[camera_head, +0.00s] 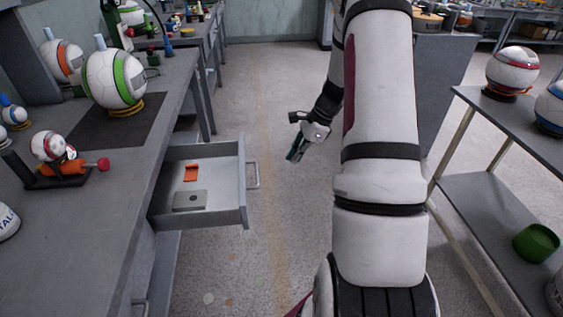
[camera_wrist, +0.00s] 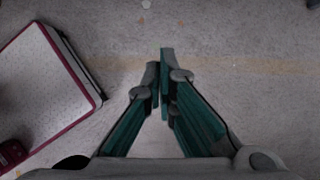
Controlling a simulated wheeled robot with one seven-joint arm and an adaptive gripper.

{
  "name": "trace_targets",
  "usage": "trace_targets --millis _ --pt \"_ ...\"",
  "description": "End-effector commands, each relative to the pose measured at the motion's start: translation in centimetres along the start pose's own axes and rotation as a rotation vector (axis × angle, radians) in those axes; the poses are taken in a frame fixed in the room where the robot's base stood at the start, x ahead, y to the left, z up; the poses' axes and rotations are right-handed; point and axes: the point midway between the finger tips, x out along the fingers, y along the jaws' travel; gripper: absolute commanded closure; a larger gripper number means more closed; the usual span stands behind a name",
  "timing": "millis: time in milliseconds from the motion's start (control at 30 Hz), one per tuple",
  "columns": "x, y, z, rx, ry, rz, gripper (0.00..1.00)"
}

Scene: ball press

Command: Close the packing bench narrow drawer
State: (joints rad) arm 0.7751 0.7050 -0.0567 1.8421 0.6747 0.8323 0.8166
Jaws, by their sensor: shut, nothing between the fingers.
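The narrow drawer (camera_head: 245,187) of the packing bench (camera_head: 137,190) stands pulled out to the right from under the bench top. Its metal bar handle (camera_head: 254,175) is on its right-hand front. An orange piece (camera_head: 191,172) and a flat grey plate (camera_head: 190,201) lie inside it. My gripper (camera_head: 292,156) is to the right of the drawer, apart from the handle, over the aisle floor. In the wrist view the green fingers (camera_wrist: 163,62) are together and empty, pointing over bare floor. The drawer is not in the wrist view.
Balls on stands, such as a green-striped one (camera_head: 115,80), and a small ball clamp (camera_head: 62,165) stand on the bench. A grey rack (camera_head: 490,200) with balls and a green bowl (camera_head: 536,243) is on the right. The aisle floor (camera_head: 275,75) between is clear.

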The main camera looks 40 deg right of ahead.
Motion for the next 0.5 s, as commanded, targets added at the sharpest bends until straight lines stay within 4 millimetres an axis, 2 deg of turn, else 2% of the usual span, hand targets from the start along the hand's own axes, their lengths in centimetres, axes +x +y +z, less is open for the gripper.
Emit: trace_targets --millis 400,467,500 --pt "8.2 0.1 0.0 -0.003 -0.001 0.005 1.0" --pt "9.2 0.2 0.1 -0.003 -0.002 0.005 1.0" --pt "9.0 0.1 1.1 -0.008 -0.001 0.002 1.0"
